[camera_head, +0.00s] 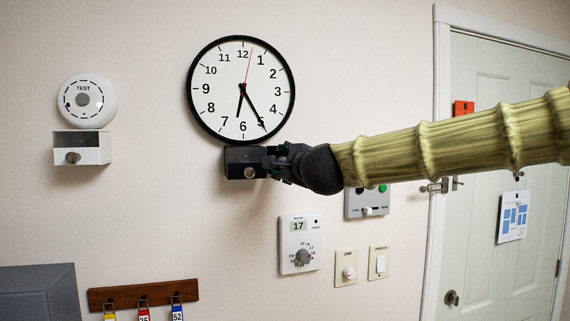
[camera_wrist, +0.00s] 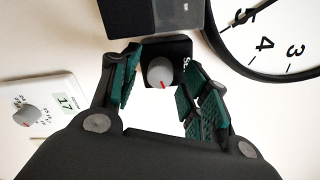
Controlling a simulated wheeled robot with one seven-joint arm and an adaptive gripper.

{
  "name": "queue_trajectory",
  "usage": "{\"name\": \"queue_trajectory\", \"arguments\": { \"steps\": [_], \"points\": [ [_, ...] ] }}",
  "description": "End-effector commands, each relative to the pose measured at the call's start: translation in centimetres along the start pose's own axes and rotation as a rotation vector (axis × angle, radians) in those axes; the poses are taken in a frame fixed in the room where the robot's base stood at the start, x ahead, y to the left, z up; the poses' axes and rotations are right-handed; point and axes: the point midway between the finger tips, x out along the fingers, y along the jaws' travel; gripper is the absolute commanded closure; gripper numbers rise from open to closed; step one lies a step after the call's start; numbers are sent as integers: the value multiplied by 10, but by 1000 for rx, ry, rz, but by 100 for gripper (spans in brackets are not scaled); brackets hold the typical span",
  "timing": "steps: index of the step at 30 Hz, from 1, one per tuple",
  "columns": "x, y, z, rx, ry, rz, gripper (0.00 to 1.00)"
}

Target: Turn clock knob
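The round wall clock (camera_head: 232,75) has a black rim and white face; part of it also shows in the wrist view (camera_wrist: 262,42). Below it, a grey knob (camera_wrist: 160,72) with a red mark sits on a small black plate (camera_wrist: 181,47). In the head view my gripper (camera_head: 272,163) hides this knob. A gap shows between the knob and both fingers.
A dark box (camera_head: 235,160) with a round button is just left of my gripper. A thermostat (camera_head: 299,245) and wall switches (camera_head: 346,267) are below. A white alarm (camera_head: 87,101) is at left, a door (camera_head: 490,225) at right.

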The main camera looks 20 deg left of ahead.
Motion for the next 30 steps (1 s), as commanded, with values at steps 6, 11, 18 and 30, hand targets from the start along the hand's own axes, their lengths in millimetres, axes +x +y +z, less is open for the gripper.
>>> {"name": "queue_trajectory", "arguments": {
  "steps": [6,11,18,30],
  "points": [
    [0,0,0,0,0,0,53],
    [-7,-1,0,0,0,-1,53],
    [-43,-2,0,0,0,-2,53],
    [-107,-1,0,0,-1,-1,53]
  ]
}}
